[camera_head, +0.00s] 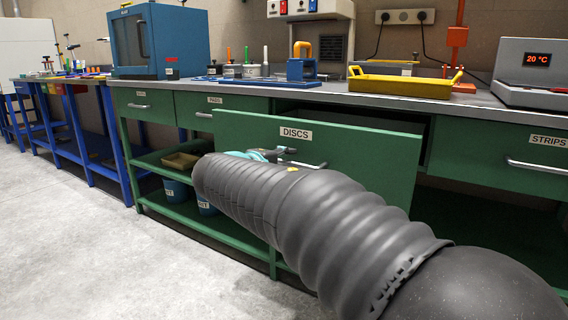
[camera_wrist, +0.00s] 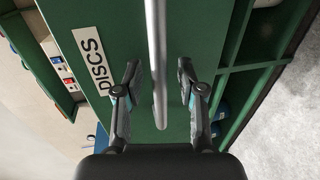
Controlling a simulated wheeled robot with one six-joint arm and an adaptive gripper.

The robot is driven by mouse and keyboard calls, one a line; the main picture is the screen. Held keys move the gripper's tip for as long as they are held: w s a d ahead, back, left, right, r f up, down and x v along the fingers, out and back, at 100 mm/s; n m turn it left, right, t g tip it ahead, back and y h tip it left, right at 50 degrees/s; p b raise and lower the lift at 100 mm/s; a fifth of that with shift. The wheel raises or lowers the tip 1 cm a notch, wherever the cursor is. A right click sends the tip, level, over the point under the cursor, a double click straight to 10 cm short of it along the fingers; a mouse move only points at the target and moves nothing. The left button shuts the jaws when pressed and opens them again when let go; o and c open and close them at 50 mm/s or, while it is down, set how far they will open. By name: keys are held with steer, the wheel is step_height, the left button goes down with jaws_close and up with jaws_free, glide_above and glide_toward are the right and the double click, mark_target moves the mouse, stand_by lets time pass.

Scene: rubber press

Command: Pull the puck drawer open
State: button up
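The green drawer labelled DISCS (camera_head: 240,131) stands partly pulled out of the bench, with a dark gap behind its front. No label reading puck shows. Its silver bar handle (camera_head: 311,165) is partly hidden by my gripper (camera_head: 264,155) and arm. In the wrist view the drawer front (camera_wrist: 125,25) fills the middle, and the handle (camera_wrist: 156,40) runs between the two fingers of my gripper (camera_wrist: 158,66). The fingers are apart, one on each side of the bar, with a visible gap on both sides. The drawer's contents are not visible.
The STRIPS drawer (camera_head: 495,155) is shut at the right, and the PADS drawer (camera_head: 200,112) is at the left. A yellow tray (camera_head: 405,85) and a grey 20 °C device (camera_head: 528,75) stand on the bench top. The floor (camera_head: 100,240) at the left is clear.

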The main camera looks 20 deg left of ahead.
steer(key=shift+s, duration=0.1)
steer(key=v, duration=1.1)
steer(key=shift+s, duration=0.4)
steer(key=shift+a+r, duration=0.1)
